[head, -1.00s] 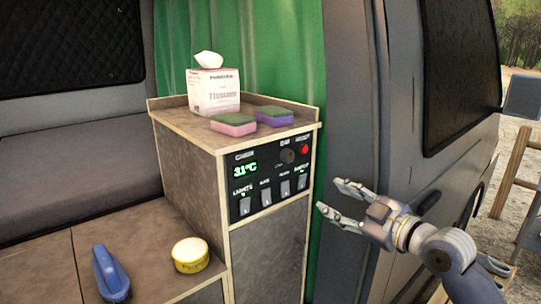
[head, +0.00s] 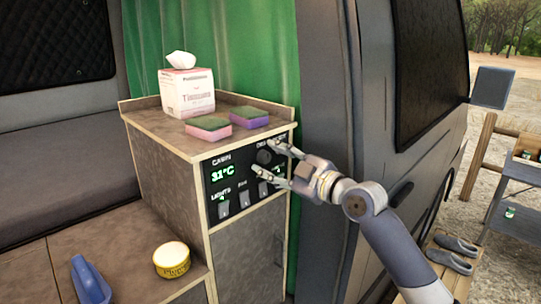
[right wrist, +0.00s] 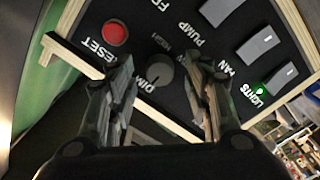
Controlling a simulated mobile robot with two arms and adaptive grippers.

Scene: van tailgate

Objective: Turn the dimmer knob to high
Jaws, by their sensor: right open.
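The dimmer knob (head: 264,157) is a dark round knob near the top of the black control panel (head: 212,192) on the cabinet front. In the right wrist view the knob (right wrist: 160,75) shows between my fingers, with a partly covered "DIM" label beside it. My right gripper (head: 266,160) is open, its fingers spread on either side of the knob. I cannot tell whether a finger touches it; none is closed on it. The knob's exact setting is too small to read. My left gripper is not in view.
A red reset button (right wrist: 115,33) is close to one finger. Several rocker switches (head: 223,209) and a green 31°C display (head: 222,173) share the panel. Sponges (head: 208,127) and a tissue box (head: 187,92) stand on the cabinet top. The van's door pillar (head: 330,110) is right of the panel.

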